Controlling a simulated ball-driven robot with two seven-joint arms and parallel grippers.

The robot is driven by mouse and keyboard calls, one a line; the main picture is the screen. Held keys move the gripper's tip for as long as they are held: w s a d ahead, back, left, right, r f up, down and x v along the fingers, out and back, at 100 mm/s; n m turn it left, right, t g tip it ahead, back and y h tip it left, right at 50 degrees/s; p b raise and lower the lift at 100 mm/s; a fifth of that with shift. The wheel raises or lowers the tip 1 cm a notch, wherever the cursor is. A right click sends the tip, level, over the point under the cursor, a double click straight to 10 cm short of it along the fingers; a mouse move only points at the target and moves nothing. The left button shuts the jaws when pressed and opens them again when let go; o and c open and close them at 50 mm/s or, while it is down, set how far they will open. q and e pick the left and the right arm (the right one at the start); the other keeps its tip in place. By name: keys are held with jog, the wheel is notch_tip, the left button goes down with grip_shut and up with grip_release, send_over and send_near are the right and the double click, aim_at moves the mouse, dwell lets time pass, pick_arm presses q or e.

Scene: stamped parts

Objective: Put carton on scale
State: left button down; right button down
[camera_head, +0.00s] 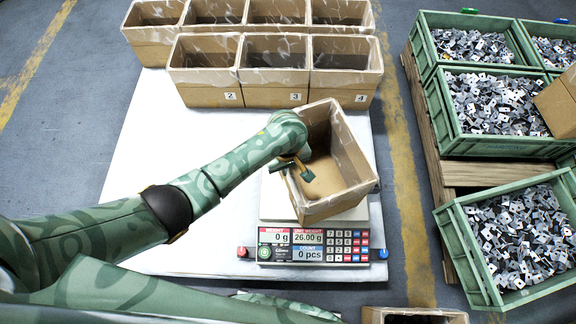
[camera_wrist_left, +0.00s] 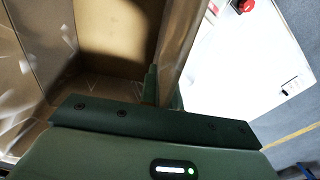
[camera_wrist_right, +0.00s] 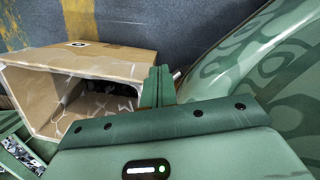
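An open, empty brown carton (camera_head: 338,185) is over the white plate of the scale (camera_head: 315,246), slightly tilted. Whether it touches the plate is hidden. The scale display reads 0 g and 0 pcs, with 26.00 g unit weight. My left gripper (camera_head: 296,172) is at the carton's left wall. In the left wrist view the fingers (camera_wrist_left: 164,88) are on both sides of the carton wall (camera_wrist_left: 183,40), shut on it. My right gripper is outside the head view. In the right wrist view its fingers (camera_wrist_right: 158,86) are together beside another open carton (camera_wrist_right: 85,62).
Numbered open cartons (camera_head: 275,96) stand in rows at the back of the white table (camera_head: 140,150). Green crates (camera_head: 490,145) full of metal parts stand at right on a wooden pallet (camera_head: 428,150). Another carton (camera_head: 375,314) shows at the bottom edge. The table left of the scale is clear.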

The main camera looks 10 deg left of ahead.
jog(key=shift+w+r, duration=0.1)
jog(key=shift+w, duration=0.2)
pick_arm(q)
jog(key=shift+f, duration=0.1)
jog(key=shift+f, duration=0.1)
jog(key=c, duration=1.6)
grip_release()
pick_arm(e)
jog(key=shift+w, duration=0.1)
